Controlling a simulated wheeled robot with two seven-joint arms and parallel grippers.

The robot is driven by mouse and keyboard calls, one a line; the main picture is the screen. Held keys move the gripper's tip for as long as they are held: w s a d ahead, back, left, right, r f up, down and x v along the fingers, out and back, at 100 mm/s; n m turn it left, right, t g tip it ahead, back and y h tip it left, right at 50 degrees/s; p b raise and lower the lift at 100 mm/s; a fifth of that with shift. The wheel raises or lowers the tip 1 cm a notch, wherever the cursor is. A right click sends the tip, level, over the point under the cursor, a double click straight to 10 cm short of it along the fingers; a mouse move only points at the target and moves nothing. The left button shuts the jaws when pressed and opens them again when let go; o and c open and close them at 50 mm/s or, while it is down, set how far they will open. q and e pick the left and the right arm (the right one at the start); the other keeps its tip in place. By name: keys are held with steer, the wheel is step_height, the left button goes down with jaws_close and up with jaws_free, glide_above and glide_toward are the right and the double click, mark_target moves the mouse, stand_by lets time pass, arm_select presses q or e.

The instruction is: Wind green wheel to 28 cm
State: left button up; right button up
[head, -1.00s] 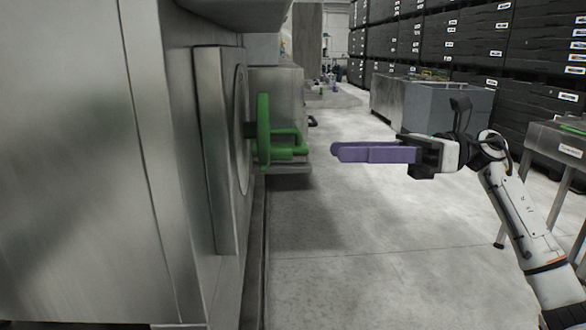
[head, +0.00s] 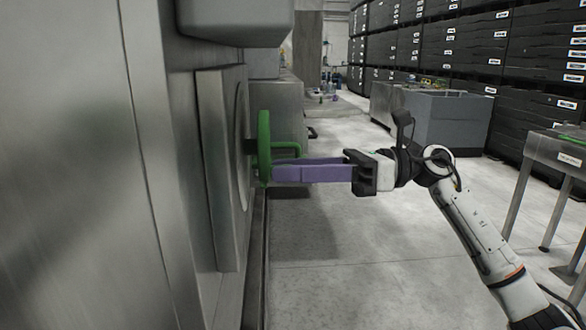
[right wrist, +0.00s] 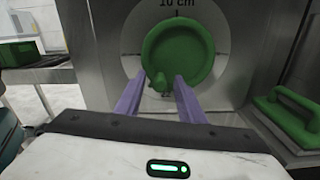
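The green wheel (head: 264,141) stands upright on a round plate on the side of the steel machine, with a handle sticking out toward the right. In the right wrist view the green wheel (right wrist: 179,54) shows face-on, with its knob (right wrist: 159,82) at the lower left and a "10 cm" mark above it. My right gripper (head: 280,171) has long purple fingers that reach to the wheel's lower part. In the right wrist view the fingers (right wrist: 160,88) are apart, with the knob near the left fingertip. I cannot tell whether they touch it. My left gripper is not in view.
The steel machine (head: 70,170) fills the left side. A second green handle (right wrist: 292,112) lies at the right in the wrist view. A grey bin (head: 447,120) and a steel table (head: 560,150) stand to the right. The floor between is clear.

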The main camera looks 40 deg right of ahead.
jaws_close()
steer(key=shift+s+m, duration=0.1)
steer(key=shift+m, duration=0.2)
steer(key=shift+s+a+r+m+p, duration=0.1)
steer(key=shift+r+m+p, duration=0.2)
steer(key=shift+m+p, duration=0.35)
steer(key=m+p, duration=0.1)
steer(key=m, duration=0.1)
steer(key=r+m+p, duration=0.1)
steer(key=m, duration=0.1)
steer(key=r+m+p, duration=0.1)
steer(key=m, duration=0.1)
steer(key=shift+s+a+r+m, duration=0.2)
steer(key=shift+s+r+m, duration=0.05)
steer(key=shift+s, duration=0.15)
steer(key=shift+r+m+p, duration=0.25)
steer(key=shift+m+p, duration=0.15)
steer(key=shift+m, duration=0.1)
